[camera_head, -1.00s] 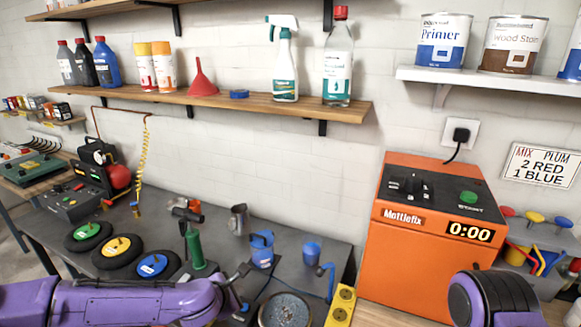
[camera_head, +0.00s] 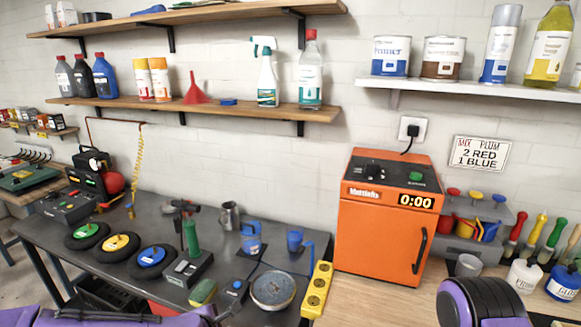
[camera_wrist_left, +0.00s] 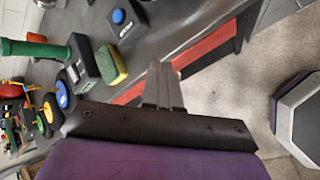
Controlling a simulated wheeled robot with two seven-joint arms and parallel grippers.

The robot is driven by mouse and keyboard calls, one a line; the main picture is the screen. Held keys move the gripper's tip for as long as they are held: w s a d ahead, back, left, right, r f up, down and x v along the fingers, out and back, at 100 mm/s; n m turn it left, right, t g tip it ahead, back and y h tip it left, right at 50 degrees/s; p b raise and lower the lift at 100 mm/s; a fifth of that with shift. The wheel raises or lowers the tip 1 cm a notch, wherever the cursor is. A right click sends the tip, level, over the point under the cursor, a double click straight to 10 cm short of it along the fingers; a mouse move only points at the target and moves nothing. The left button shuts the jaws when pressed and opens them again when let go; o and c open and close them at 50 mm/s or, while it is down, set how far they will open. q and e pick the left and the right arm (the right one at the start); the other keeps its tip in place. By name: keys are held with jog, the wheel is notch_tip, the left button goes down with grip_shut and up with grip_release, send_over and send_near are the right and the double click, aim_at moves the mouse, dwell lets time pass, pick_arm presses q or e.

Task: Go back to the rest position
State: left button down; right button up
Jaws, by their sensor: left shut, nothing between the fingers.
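My left gripper (camera_wrist_left: 163,75) shows in the left wrist view with its grey fingers together and nothing between them. It hangs in front of the dark workbench (camera_wrist_left: 205,45), apart from the things on it. In the head view only purple and dark parts of my left arm show along the bottom left edge. A rounded black and purple part of my right arm shows at the bottom right; my right gripper is out of view.
On the workbench are a green-handled tool (camera_head: 190,238), a sponge (camera_head: 203,292), a round dish (camera_head: 273,289) and coloured wheels (camera_head: 152,261). An orange machine (camera_head: 383,225) stands right of them. Grey floor (camera_wrist_left: 225,100) beside the bench is clear.

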pick_arm(q)
jog(key=s+f+m+g+y+b, duration=0.1)
jog(key=s+f+m+g+b, duration=0.2)
jog(key=s+f+m, duration=0.85)
jog(key=s+a+f+m+y+b, duration=0.1)
jog(key=s+a+f, duration=0.3)
jog(key=s, duration=0.3)
jog(key=s+a+f+m+g+y+b, duration=0.1)
jog(key=s+a+f+b, duration=0.1)
jog(key=s+a+f, duration=0.2)
jog(key=s+a+f+m+g+y+b, duration=0.1)
jog(key=s+a+f, duration=0.2)
jog(key=s, duration=0.7)
jog(key=shift+s+a+f+m+y, duration=0.25)
jog(key=shift+a+f+m+y, duration=0.15)
jog(key=shift+a, duration=0.55)
